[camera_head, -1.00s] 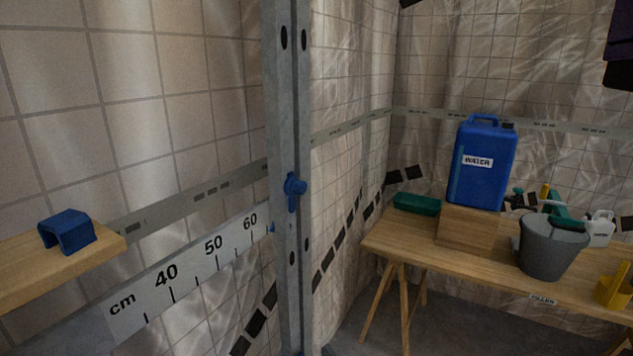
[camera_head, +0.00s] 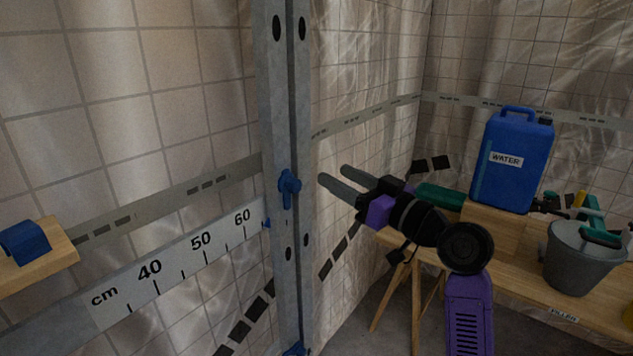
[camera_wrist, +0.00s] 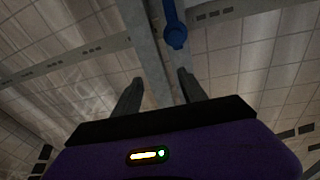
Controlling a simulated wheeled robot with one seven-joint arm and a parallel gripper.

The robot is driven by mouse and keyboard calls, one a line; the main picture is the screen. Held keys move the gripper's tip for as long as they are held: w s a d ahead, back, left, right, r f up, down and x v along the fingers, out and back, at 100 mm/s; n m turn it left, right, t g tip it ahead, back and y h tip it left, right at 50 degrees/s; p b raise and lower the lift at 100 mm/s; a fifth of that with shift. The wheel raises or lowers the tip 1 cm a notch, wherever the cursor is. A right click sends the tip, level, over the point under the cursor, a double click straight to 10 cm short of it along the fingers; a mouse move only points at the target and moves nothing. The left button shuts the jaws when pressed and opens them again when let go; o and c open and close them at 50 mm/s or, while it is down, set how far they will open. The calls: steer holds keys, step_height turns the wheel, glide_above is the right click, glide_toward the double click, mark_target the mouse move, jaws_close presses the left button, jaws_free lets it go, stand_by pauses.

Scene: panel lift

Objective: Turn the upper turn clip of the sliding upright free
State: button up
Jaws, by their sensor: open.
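The sliding upright (camera_head: 285,130) is a grey metal post standing left of the middle in the head view. Its upper turn clip (camera_head: 289,186) is blue, with a round knob and a tab hanging down. In the wrist view the clip (camera_wrist: 175,32) shows at the top, just beyond the fingers, on the upright (camera_wrist: 146,45). My gripper (camera_head: 335,179) is open and empty, to the right of the clip and apart from it, fingers pointing left toward it. It also shows in the wrist view (camera_wrist: 160,85).
A centimetre scale rail (camera_head: 170,270) runs left of the upright. A wooden board (camera_head: 45,275) with a blue bracket (camera_head: 25,242) is at the far left. On the right, a wooden table (camera_head: 515,283) carries a blue water canister (camera_head: 513,165) and a grey bucket (camera_head: 577,262).

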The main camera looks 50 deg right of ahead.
mark_target(298, 186)
steer(key=w+a+f+y, duration=0.1)
steer(key=w, duration=0.1)
steer(key=w+a+f+n+p, duration=0.1)
steer(key=w, duration=0.1)
steer(key=w+a+f+n+g+y+p, duration=0.1)
steer(key=w, duration=0.1)
steer(key=shift+w+y, duration=0.3)
steer(key=shift+w, duration=0.1)
steer(key=shift+w+a, duration=0.1)
steer(key=shift+w, duration=0.55)
jaws_close()
